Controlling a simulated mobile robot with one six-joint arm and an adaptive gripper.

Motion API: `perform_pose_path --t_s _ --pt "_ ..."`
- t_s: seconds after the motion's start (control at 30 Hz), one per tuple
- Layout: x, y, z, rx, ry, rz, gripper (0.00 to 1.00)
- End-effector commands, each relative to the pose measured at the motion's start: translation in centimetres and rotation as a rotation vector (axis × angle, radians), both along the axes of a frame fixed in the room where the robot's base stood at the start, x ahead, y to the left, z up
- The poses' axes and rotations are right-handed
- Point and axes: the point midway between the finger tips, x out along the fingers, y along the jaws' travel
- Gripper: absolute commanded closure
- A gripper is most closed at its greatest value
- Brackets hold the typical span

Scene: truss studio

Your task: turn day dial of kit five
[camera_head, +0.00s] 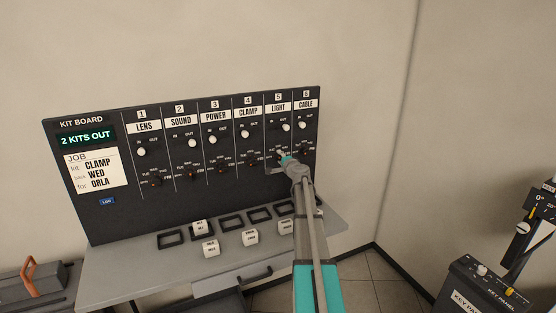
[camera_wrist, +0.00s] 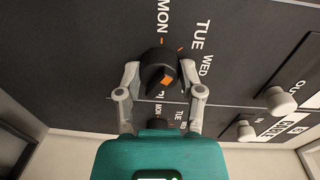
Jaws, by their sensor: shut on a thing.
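The kit board (camera_head: 75,205) stands against the wall. Its column five, LIGHT (camera_head: 278,107), has a white IN/OUT knob (camera_head: 286,128) set to the right. My gripper (camera_head: 284,158) is at the day dial below it and hides most of that dial in the head view. In the wrist view the black day dial (camera_wrist: 154,66) sits between my two grey fingers, which are shut on its sides. An orange mark shows on the dial's face. MON, TUE and WED (camera_wrist: 208,66) are printed around it; another label is partly covered.
A neighbouring day dial (camera_wrist: 168,114) lies just beyond my fingers, with white knobs (camera_wrist: 280,101) to the right. The job card (camera_head: 97,172) reads CLAMP, WED, ORLA. Several white blocks (camera_head: 250,238) sit on the shelf (camera_head: 125,266). A key panel (camera_head: 480,292) stands at right.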

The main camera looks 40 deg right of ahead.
Motion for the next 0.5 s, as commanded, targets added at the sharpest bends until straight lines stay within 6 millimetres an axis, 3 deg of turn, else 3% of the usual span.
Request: perform_pose_path --t_s 0.5 --pt "0.11 0.06 -0.06 -0.405 0.097 0.000 0.98"
